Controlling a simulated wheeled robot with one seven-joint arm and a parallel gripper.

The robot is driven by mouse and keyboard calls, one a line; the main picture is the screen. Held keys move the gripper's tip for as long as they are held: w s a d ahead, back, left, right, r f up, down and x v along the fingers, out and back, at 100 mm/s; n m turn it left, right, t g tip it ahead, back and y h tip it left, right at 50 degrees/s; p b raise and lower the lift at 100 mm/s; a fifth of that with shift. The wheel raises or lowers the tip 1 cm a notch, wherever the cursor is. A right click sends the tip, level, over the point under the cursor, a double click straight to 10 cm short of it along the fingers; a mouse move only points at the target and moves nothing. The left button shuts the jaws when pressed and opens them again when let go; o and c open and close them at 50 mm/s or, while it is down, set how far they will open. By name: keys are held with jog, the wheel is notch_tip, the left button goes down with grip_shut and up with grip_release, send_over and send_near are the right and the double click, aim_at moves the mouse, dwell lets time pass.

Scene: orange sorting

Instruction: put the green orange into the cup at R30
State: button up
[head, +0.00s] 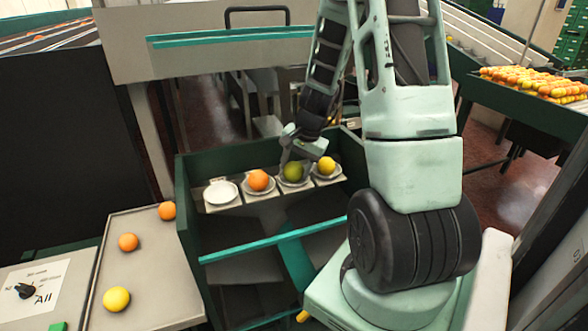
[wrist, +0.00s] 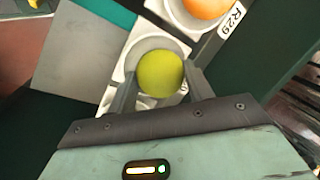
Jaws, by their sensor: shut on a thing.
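The green orange (head: 292,172) is at the third cup from the left in a row on the green-sided rack. In the wrist view the green orange (wrist: 160,73) sits between the two fingers of my gripper (wrist: 162,88), which is shut on it. A pale cup (wrist: 141,46) surrounds it from below; I cannot tell whether the fruit rests fully on the cup. In the head view my gripper (head: 296,160) comes down from above over this cup. A label reading R29 (wrist: 231,19) stands beside the neighbouring cup; no R30 label is readable.
The neighbouring cup holds an orange fruit (head: 258,180); the leftmost cup (head: 221,193) is empty. The rightmost cup holds a yellow fruit (head: 326,166). A grey tray (head: 150,285) at the left carries two orange fruits and a yellow one (head: 116,299). A teal bar (head: 270,243) crosses the rack's front.

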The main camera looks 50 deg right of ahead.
jog(key=shift+f, duration=0.15)
jog(key=o, duration=0.8)
